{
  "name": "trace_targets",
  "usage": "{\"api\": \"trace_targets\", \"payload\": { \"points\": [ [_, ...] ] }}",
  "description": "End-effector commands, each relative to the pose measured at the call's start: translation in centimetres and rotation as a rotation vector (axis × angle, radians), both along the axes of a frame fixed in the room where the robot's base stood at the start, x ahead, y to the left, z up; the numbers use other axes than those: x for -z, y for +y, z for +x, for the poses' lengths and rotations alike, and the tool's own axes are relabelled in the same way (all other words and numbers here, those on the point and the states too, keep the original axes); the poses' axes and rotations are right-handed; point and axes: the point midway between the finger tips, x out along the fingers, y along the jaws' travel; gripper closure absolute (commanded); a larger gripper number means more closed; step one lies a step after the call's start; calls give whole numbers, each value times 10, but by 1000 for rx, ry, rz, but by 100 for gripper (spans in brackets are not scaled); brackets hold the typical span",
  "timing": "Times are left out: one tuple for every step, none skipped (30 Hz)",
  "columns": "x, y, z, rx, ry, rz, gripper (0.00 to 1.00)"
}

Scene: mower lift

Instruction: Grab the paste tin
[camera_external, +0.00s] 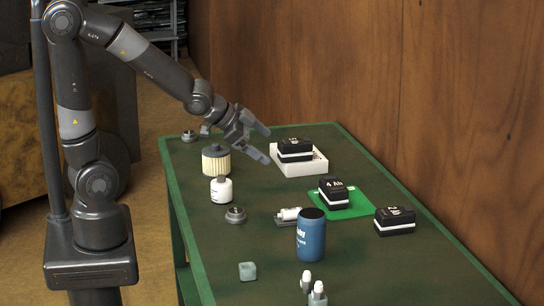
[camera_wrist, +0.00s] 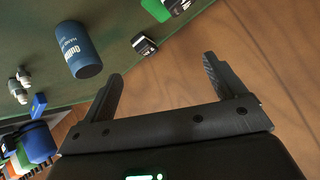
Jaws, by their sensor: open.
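A blue cylindrical tin (camera_external: 311,238) with a dark top and white lettering stands upright on the green table; it looks like the paste tin, though I cannot read its label fully. It also shows in the wrist view (camera_wrist: 78,48), up and left of my fingers. My gripper (camera_external: 266,146) is open and empty, above the far part of the table near the white tray. In the wrist view my open gripper (camera_wrist: 160,68) has only the wooden wall between its fingers. The tin is well apart from the fingers.
A white tray (camera_external: 315,168) holds a black battery pack. Another pack sits on a green mat (camera_external: 358,203), and a third pack (camera_external: 394,222) lies beside it. A ribbed filter (camera_external: 215,160), white bottle (camera_external: 221,190) and pale cube (camera_external: 247,271) stand leftward. The wooden wall (camera_external: 420,100) borders the right.

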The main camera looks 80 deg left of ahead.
Motion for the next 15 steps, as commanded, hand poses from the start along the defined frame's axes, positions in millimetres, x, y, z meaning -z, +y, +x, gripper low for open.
{"api": "trace_targets", "payload": {
  "points": [
    [13,-5,11,41,-11,-7,12],
    [18,-9,18,69,-26,-13,12],
    [25,-15,25,110,-46,-23,12],
    [31,-19,31,137,-59,-34,12],
    [36,-25,35,168,-75,-47,12],
    [42,-32,41,206,-95,-67,12],
    [48,-38,45,236,-109,-84,12],
    [52,-43,48,265,-125,-104,12],
    [58,-51,52,302,-147,-133,12],
    [62,-57,54,331,-164,-157,12],
    [66,-63,56,358,-180,-183,12],
    [70,-71,58,393,-204,-220,12],
    [72,-77,59,420,-224,-250,12],
    [75,-84,59,444,-243,-282,12],
    [77,-91,59,474,-269,-326,12]
  ]
}}
